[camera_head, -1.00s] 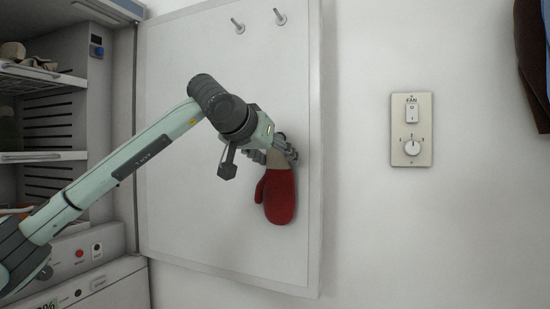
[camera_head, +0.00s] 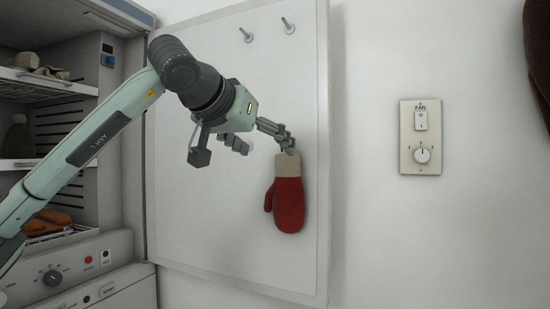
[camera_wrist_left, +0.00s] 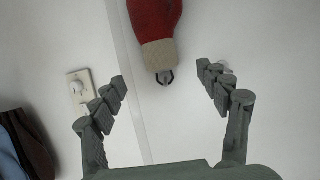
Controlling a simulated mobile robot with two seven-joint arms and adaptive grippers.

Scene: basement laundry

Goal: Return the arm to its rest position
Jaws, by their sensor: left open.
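A red mitten (camera_head: 287,203) with a beige cuff (camera_head: 288,166) hangs cuff-up against the white panel (camera_head: 230,220). In the left wrist view the mitten (camera_wrist_left: 155,20) appears upside down, with a small dark hook or loop (camera_wrist_left: 164,77) at its cuff. My left gripper (camera_head: 266,146) is open and empty, up and left of the mitten in the head view. One finger overlaps the cuff's top there and hides the hanging point. In the wrist view its spread fingers (camera_wrist_left: 163,78) stand clear on both sides of the cuff. My right gripper is not in view.
Two bare pegs (camera_head: 288,26) stick out near the panel's top. A fan switch plate (camera_head: 421,137) is on the wall to the right. An open drying cabinet with shelves (camera_head: 45,85) stands at left, above a control panel (camera_head: 75,262). Dark cloth (camera_head: 538,60) hangs at far right.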

